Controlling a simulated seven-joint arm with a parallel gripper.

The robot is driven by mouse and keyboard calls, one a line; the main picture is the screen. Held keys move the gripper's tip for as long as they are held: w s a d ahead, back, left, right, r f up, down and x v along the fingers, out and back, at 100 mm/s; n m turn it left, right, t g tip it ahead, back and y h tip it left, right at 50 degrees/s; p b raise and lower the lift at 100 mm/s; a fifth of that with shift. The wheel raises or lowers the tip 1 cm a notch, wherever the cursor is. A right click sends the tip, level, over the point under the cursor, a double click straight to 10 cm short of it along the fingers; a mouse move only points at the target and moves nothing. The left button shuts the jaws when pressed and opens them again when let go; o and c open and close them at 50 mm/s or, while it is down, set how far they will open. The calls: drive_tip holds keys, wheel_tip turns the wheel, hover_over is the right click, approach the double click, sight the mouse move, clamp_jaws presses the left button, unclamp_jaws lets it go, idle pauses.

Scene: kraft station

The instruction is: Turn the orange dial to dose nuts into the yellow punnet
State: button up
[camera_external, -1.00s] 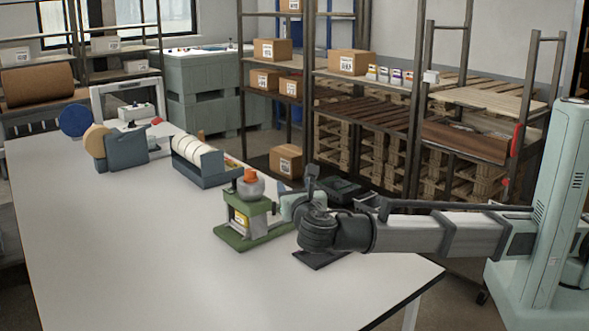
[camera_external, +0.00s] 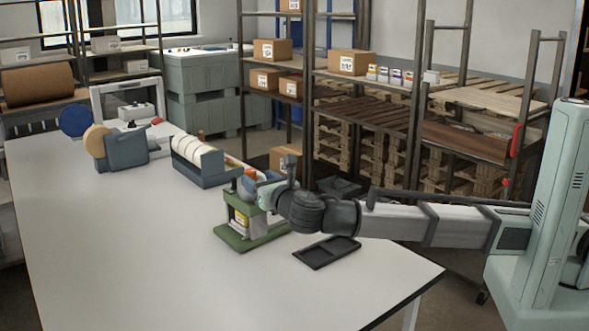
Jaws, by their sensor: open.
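The green dispenser stand (camera_external: 232,241) is on the near right part of the white table. The orange dial (camera_external: 249,173) shows at its top, partly hidden behind my gripper. The grey rounded part under the dial is mostly covered too. The yellow punnet (camera_external: 241,219) sits low inside the stand, between its uprights; whether nuts are in it cannot be seen. My gripper (camera_external: 254,187) is at the top of the stand, reaching in from the right at the dial's height. It is open, and its fingers are close to the dial; contact cannot be told.
A black tray (camera_external: 327,252) lies on the table (camera_external: 130,250) right of the stand. A grey holder with white rolls (camera_external: 203,160) stands behind it, and a tape dispenser (camera_external: 122,150) farther back left. The table's front left is clear.

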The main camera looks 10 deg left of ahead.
sight(250, 176)
drive_tip(key=shift+x, duration=2.85)
drive_tip(key=c, duration=1)
drive_tip(key=shift+o, duration=0.2)
drive_tip(key=shift+a+m+t+h, duration=0.1)
drive_tip(key=shift+m+t+h, duration=0.2)
drive_tip(key=m+t+h, duration=0.1)
drive_tip(key=m+h, duration=0.1)
drive_tip(key=h, duration=0.1)
drive_tip(key=shift+a+m+t+h, duration=0.1)
drive_tip(key=shift+m+t+h, duration=0.2)
drive_tip(key=shift+t, duration=0.1)
drive_tip(key=shift+m+t+h, duration=0.6)
drive_tip(key=shift+m+h, duration=0.7)
drive_tip(key=shift+h, duration=0.7)
drive_tip(key=shift+d, duration=0.25)
